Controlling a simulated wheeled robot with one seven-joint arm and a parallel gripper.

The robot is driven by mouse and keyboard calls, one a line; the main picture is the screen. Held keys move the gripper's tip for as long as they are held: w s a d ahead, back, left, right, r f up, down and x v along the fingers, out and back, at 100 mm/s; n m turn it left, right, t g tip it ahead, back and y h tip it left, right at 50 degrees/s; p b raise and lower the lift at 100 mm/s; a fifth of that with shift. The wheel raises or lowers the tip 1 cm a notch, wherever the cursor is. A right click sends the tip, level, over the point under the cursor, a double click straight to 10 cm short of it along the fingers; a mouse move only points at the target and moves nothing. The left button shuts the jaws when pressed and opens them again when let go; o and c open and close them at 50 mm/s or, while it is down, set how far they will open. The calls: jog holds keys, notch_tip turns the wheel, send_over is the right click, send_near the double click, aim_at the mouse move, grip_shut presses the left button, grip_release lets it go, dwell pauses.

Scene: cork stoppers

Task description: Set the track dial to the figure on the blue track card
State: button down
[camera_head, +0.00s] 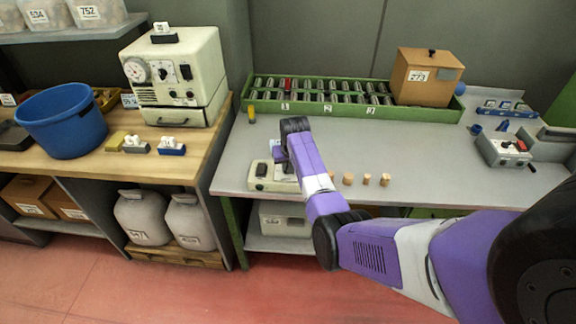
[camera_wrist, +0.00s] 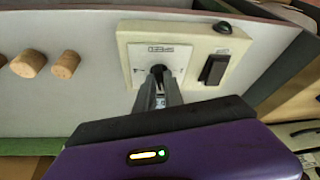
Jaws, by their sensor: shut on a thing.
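A cream control box (camera_head: 258,178) sits on the grey bench at its left front, partly hidden by my arm. In the wrist view the box (camera_wrist: 185,40) shows a white dial plate (camera_wrist: 142,52), a dark round knob (camera_wrist: 158,70) and a black rocker switch (camera_wrist: 213,69). My gripper (camera_wrist: 161,84) is shut on the knob. Its fingers hide most of the knob, so I cannot read its setting. A blue card holder (camera_head: 172,149) with a white card stands on the wooden bench; its figure is too small to read.
Several corks (camera_head: 366,179) stand right of my arm on the grey bench. A green rack (camera_head: 375,112) of rollers lies behind. A cream machine (camera_head: 176,80) with dials and a blue bucket (camera_head: 64,122) stand on the wooden bench. The bench middle is clear.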

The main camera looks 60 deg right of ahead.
jog(key=m, duration=0.1)
jog(key=m+g+b, duration=0.1)
jog(key=m, duration=0.1)
jog(key=m+b, duration=0.1)
jog(key=m, duration=0.1)
jog(key=shift+w+a+f+g+h, duration=0.1)
jog(key=shift+w+f+g+h, duration=0.05)
jog(key=shift+w+g+h, duration=0.2)
jog(key=shift+m+g+b, duration=0.75)
jog(key=shift+m+b, duration=0.8)
jog(key=shift+m, duration=0.45)
jog(key=c, duration=1.4)
grip_release()
jog(key=shift+c, duration=0.2)
jog(key=shift+r, duration=0.2)
jog(key=v, duration=0.7)
jog(key=shift+a+r+b, duration=0.15)
jog(key=shift+r+b, duration=0.2)
jog(key=shift+b, duration=0.05)
